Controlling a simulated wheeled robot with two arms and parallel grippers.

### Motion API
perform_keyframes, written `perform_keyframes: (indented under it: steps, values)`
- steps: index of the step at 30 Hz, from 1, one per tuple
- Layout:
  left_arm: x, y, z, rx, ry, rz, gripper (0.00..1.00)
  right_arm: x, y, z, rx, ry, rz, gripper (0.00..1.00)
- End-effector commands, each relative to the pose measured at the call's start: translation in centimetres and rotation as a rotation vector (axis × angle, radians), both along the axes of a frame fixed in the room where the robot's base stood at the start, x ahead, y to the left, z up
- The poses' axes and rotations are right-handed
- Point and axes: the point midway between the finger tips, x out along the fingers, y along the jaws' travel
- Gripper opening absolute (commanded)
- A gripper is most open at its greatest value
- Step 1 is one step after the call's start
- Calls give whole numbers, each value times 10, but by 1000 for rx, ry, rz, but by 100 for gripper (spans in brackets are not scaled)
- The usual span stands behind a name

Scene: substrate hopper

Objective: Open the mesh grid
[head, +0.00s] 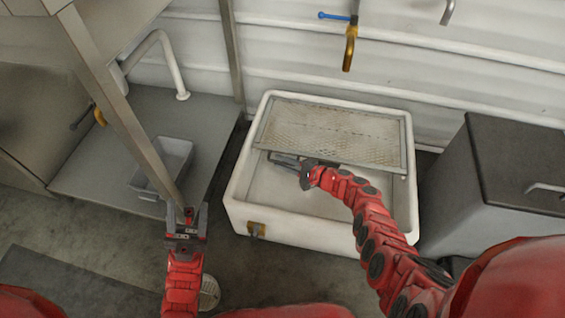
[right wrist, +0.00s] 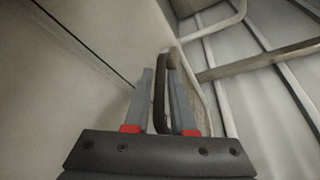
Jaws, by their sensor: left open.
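The mesh grid (head: 330,132) is a framed panel over the back part of the white hopper (head: 290,227). It looks raised at its front, with the hopper's interior showing below its front edge. My right gripper (head: 285,160) is at the left part of that front edge. In the right wrist view, a dark handle (right wrist: 160,95) stands between the fingers of my right gripper (right wrist: 160,75); I cannot tell whether both fingers press on it. The mesh (right wrist: 198,85) shows behind the right finger. My left gripper (head: 187,215) is open and empty, left of the hopper and apart from it.
A dark grey-lidded box (head: 515,165) stands right of the hopper. At the left are a grey counter with a small tray (head: 165,165), a white bent pipe (head: 170,65) and a slanted metal post (head: 115,95). A valve with a blue lever (head: 337,16) is on the back wall.

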Motion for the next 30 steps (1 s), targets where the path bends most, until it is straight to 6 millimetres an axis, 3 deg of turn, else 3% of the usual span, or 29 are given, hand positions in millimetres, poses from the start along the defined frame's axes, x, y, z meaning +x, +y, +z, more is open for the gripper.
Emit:
perform_keyframes:
  steps: [1, 3, 30]
  values:
    - [0, 0, 0, 0, 0, 0, 50, 0, 0, 0, 0, 0, 0, 12]
    - [0, 0, 0, 0, 0, 0, 50, 0, 0, 0, 0, 0, 0, 0]
    - [0, 0, 0, 0, 0, 0, 50, 0, 0, 0, 0, 0, 0, 0]
